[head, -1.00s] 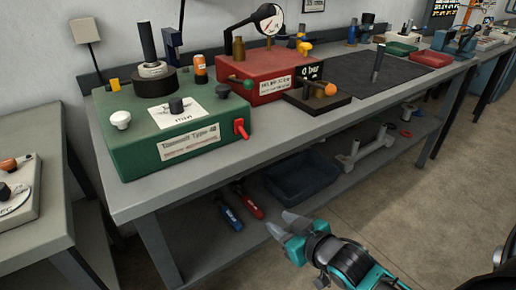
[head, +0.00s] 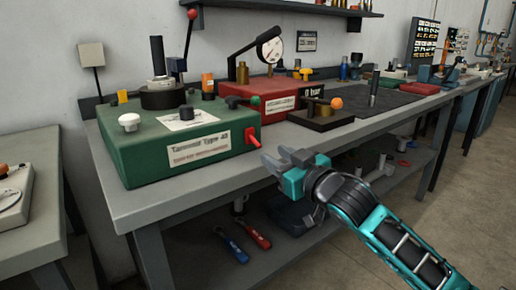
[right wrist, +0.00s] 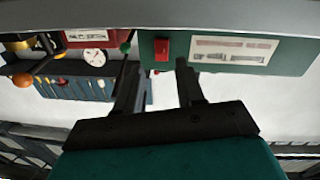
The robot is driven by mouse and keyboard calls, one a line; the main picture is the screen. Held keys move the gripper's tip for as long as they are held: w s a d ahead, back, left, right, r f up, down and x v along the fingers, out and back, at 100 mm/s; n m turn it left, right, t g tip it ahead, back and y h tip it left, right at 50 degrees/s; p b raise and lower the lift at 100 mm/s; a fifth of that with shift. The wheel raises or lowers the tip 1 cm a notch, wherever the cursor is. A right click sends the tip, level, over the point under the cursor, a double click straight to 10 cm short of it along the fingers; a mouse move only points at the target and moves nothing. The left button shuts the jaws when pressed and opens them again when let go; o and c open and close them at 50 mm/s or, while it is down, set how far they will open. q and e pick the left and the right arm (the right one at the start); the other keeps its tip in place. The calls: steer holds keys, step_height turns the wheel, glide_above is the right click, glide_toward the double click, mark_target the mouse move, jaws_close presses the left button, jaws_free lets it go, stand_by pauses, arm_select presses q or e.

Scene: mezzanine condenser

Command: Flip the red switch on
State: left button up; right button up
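The red switch (head: 252,137) is on the front right end of the green box (head: 170,150) on the workbench. In the right wrist view the red switch (right wrist: 161,48) shows as a small red block on the green face, beside a pale label. My right gripper (head: 284,160) is in front of the bench edge, below and to the right of the switch, and apart from it. In the right wrist view its two dark fingers (right wrist: 158,85) are spread with nothing between them, and the switch appears just beyond the gap. My left gripper is not in view.
A red box with a gauge (head: 270,92) stands right of the green box. A dark block with an orange ball (head: 322,115) sits near the bench front. A lower shelf holds blue and red tools (head: 242,240). The floor at right is clear.

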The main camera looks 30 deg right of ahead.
mark_target(258, 143)
steer(key=w+b, duration=0.1)
steer(key=w, duration=0.7)
steer(key=shift+w, duration=0.1)
steer(key=shift+c, duration=0.5)
jaws_close()
